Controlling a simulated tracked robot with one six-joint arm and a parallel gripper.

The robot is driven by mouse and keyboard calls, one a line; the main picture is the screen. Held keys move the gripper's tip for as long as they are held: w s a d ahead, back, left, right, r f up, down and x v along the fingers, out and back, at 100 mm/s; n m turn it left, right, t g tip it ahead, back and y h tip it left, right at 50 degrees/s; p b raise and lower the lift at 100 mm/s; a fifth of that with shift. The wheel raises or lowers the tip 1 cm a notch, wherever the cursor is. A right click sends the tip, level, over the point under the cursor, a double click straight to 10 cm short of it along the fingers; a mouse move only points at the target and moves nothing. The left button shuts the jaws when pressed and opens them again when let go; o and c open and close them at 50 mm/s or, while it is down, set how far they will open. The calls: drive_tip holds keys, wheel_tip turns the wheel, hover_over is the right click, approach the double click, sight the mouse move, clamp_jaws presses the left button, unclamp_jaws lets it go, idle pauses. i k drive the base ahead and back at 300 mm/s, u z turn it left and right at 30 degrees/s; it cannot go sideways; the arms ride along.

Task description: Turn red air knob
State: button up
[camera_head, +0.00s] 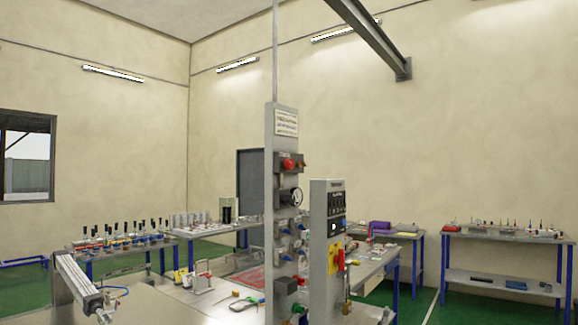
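A round red knob (289,164) sticks out from the upper part of a tall grey upright panel (283,122), below a white label plate. A gauge with a dark rim (296,197) sits just below it. Blue-ended fittings (287,257) and grey blocks run down the panel beneath. The knob's exact turn position is too small to tell. My gripper is not in view, and nothing touches the knob.
A grey control box (327,220) with a yellow-red switch stands right of the panel. A silver cylinder-like bar (78,282) with a blue hose stands at lower left. Workbenches with small parts line the back and right (500,238). Green floor shows between benches.

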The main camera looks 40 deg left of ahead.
sight(289, 164)
drive_tip(key=u, duration=0.2)
drive_tip(key=i, duration=0.7)
drive_tip(key=u, duration=0.55)
drive_tip(key=i, duration=0.7)
drive_tip(key=u, duration=0.75)
drive_tip(key=i, duration=0.55)
drive_tip(key=u, duration=0.9)
drive_tip(key=i, duration=0.65)
drive_tip(key=u, duration=0.4)
